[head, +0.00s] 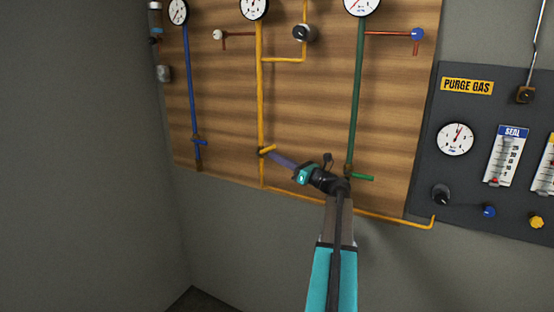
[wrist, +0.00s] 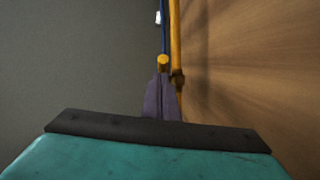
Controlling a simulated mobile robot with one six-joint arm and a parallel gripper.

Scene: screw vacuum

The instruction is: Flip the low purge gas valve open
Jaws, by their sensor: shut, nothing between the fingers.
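The yellow pipe (head: 260,100) runs down the wooden board. Low on it is a valve with a yellow lever handle (head: 268,149), which points out to the right, across the pipe. My gripper (head: 271,155) is shut and empty, with its purple fingertips right by this handle in the head view. In the wrist view, the fingers (wrist: 161,88) are together, and the yellow round end of the handle (wrist: 162,61) shows just past their tips. I cannot tell whether they touch. The pipe (wrist: 175,40) and the valve body (wrist: 177,78) are just right of the fingers.
A blue pipe (head: 190,80) with a blue lever (head: 200,142) is to the left. A green pipe (head: 356,100) with a green lever (head: 362,177) is to the right, close to my wrist. A dark purge gas panel (head: 470,115) with gauges and knobs is farther right.

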